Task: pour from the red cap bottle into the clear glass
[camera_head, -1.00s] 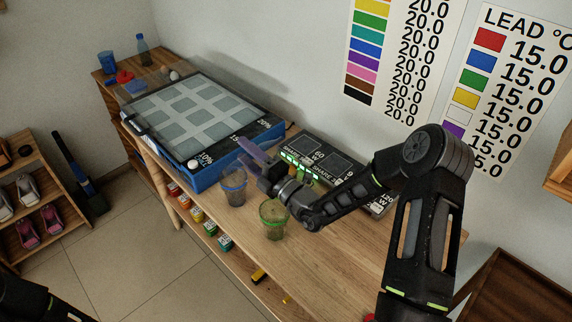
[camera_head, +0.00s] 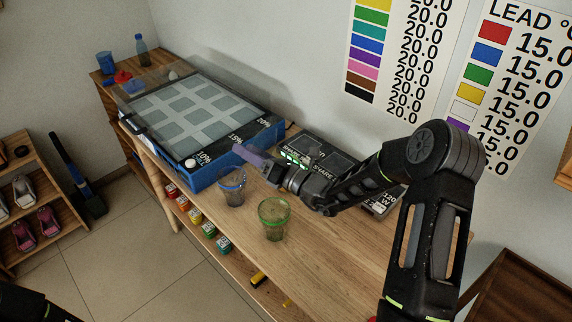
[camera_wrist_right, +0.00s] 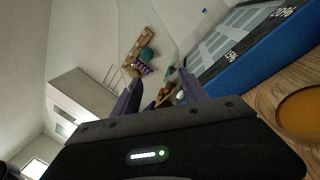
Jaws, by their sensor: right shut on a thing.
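My right gripper (camera_head: 254,157), with purple fingers, is over the bench near the front corner of the blue panel, above and right of a see-through glass with a blue rim (camera_head: 232,187). The fingers also show in the right wrist view (camera_wrist_right: 160,92). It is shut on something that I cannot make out. A second see-through glass with a green rim (camera_head: 274,220) stands upright nearer the bench's front. Neither glass is touched. I cannot identify the red cap bottle; only a red bit (camera_head: 372,319) shows at the bottom edge. My left gripper is out of view.
A blue panel board (camera_head: 203,178) with grey squares fills the bench's left part. A blue cup (camera_head: 105,62) and a bottle (camera_head: 141,50) stand far left. Bare wood (camera_head: 330,255) lies right of the green-rimmed glass.

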